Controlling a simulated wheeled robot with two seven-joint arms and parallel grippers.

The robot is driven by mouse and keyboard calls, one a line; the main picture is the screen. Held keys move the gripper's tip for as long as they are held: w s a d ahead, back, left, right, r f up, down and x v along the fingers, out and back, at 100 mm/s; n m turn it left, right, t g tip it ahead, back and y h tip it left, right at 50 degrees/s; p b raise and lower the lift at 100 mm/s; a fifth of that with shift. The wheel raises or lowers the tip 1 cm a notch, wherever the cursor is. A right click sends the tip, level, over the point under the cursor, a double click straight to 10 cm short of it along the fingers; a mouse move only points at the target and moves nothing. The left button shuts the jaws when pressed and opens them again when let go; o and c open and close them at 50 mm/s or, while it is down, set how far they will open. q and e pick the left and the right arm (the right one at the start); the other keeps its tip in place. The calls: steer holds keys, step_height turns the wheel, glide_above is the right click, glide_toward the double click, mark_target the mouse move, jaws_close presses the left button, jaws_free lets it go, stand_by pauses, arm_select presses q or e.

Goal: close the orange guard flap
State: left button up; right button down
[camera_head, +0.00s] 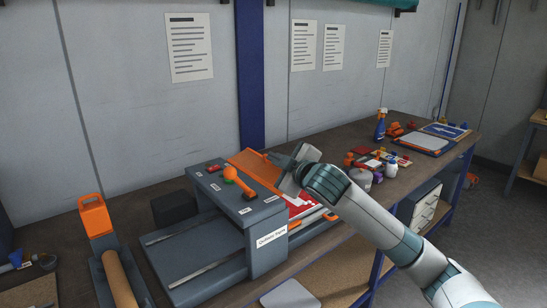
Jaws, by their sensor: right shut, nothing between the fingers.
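The orange guard flap (252,164) is a flat slanted panel on the far side of the grey machine (268,238). Its right end is partly hidden by my right gripper (279,164). My right gripper is shut and empty, with its fingers at the right part of the flap. Whether they touch it I cannot tell. A red and white sheet (309,204) lies on the machine's bed below the gripper. My left gripper is out of view.
An orange-knobbed lever (240,183) stands on the machine's top. An orange-capped roller (119,276) is at the front left. A grey can (361,180), a white bottle (391,169), small items and a blue spray bottle (381,124) stand farther right on the bench.

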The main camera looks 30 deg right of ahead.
steer(key=p, duration=0.2)
glide_above(273, 175)
steer(key=a, duration=0.3)
steer(key=shift+s+a+f, duration=0.1)
steer(key=shift+s+f, duration=0.25)
steer(key=shift+s, duration=0.05)
steer(key=shift+w+d+f+p, duration=0.2)
steer(key=shift+d+f+p, duration=0.4)
steer(key=shift+d+f, duration=0.8)
steer(key=shift+d, duration=0.15)
steer(key=shift+f, duration=0.1)
steer(key=shift+w, duration=0.1)
